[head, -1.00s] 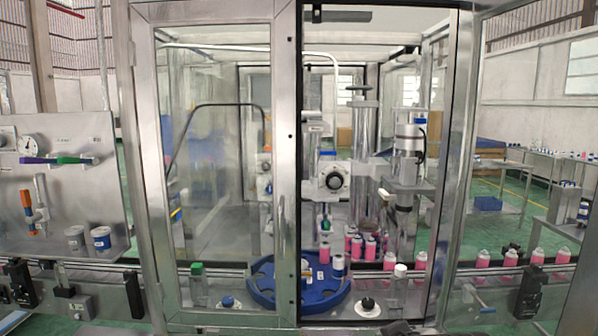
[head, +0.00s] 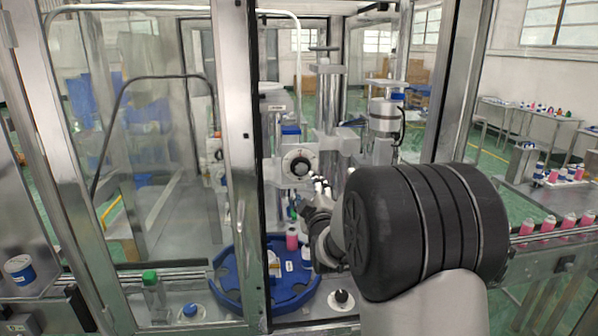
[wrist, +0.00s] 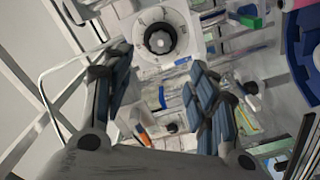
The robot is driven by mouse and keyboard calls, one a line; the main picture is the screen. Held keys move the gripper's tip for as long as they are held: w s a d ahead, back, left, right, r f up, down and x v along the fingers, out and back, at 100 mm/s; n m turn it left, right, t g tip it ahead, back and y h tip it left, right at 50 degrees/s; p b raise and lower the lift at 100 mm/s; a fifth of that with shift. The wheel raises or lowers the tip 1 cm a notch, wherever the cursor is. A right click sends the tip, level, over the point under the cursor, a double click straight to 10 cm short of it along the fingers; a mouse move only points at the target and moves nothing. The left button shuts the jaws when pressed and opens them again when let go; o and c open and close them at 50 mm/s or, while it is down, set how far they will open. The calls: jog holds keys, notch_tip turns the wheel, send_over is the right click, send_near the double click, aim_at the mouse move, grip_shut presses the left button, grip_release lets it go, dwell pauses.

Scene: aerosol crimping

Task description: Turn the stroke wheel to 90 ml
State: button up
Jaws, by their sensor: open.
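The stroke wheel (head: 298,164) is a pale round dial with a black centre knob, mounted on a grey housing inside the machine. It shows large in the wrist view (wrist: 160,38), beyond my fingertips. Its scale marks are too small to read. My gripper (head: 320,186) is inside the doorway, just below and right of the wheel in the head view. In the wrist view my gripper (wrist: 155,82) is open, with a wide empty gap between its two dark fingers. The wheel lies ahead of that gap, and no contact shows.
A framed glass door (head: 238,150) stands left of my arm, and a metal post (head: 452,90) stands right. Below is a blue star-shaped turntable (head: 228,282) with cans on it. Pink cans (head: 550,222) line the conveyor at right.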

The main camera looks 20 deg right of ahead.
aim_at(302, 170)
jog(key=x, duration=1.2)
jog(key=shift+w+f+p, duration=0.1)
jog(key=shift+w+p, duration=0.2)
jog(key=shift+w, duration=0.1)
jog(key=shift+c, duration=0.2)
jog(key=c, duration=1)
